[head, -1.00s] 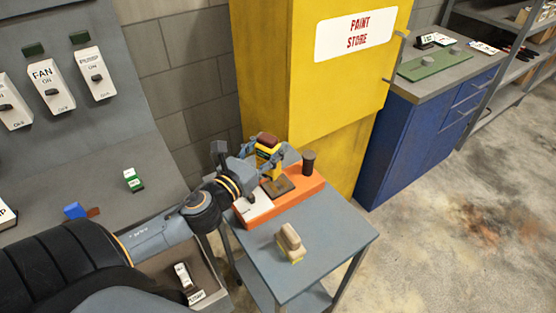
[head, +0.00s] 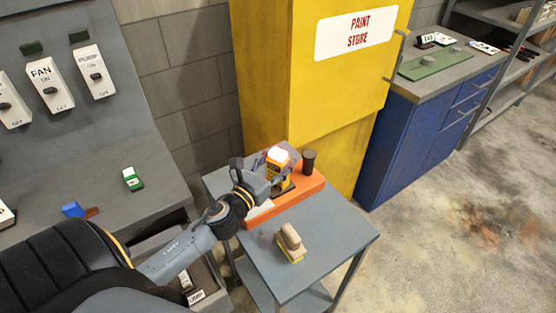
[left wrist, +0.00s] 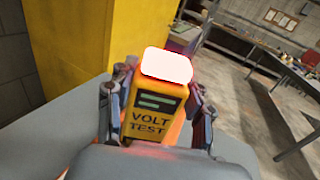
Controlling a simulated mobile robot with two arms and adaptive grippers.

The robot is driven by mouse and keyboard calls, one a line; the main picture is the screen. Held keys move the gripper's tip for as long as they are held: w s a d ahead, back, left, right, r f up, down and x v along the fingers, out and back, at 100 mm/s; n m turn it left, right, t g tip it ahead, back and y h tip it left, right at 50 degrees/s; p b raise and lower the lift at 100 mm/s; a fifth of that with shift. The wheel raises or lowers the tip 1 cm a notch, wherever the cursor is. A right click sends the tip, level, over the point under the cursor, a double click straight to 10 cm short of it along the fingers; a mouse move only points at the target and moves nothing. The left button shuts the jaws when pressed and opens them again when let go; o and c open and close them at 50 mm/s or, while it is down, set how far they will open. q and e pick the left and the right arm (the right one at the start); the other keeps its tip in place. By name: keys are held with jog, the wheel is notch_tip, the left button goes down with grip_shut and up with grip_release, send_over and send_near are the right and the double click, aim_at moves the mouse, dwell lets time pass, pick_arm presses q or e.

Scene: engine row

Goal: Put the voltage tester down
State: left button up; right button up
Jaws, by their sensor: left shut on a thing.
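The voltage tester (head: 278,170) is a yellow box lettered "VOLT TEST", with a top that glows white-red; it fills the middle of the left wrist view (left wrist: 152,118). My left gripper (head: 272,172) is shut on it, with one finger on each side. The tester is upright over the orange tray (head: 312,186) on the small grey table (head: 335,232). My gripper hides the tester's lower end, so I cannot tell whether it touches the tray. My right gripper is not in view.
A dark cylinder (head: 308,161) stands at the tray's right end. A block with a yellow base (head: 290,243) lies on the table's front part. The yellow paint store cabinet (head: 300,90) rises close behind. The table's right side is clear.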

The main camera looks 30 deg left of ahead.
pick_arm(q)
jog(key=o, duration=1.1)
jog(key=shift+f, duration=0.1)
jog(key=o, duration=0.3)
jog(key=shift+o, duration=0.2)
jog(key=shift+s, duration=0.1)
jog(key=s+b, duration=0.3)
jog(key=s, duration=0.8)
jog(key=shift+s+r+b, duration=0.2)
jog(key=shift+s+b, duration=0.15)
jog(key=shift+s, duration=0.05)
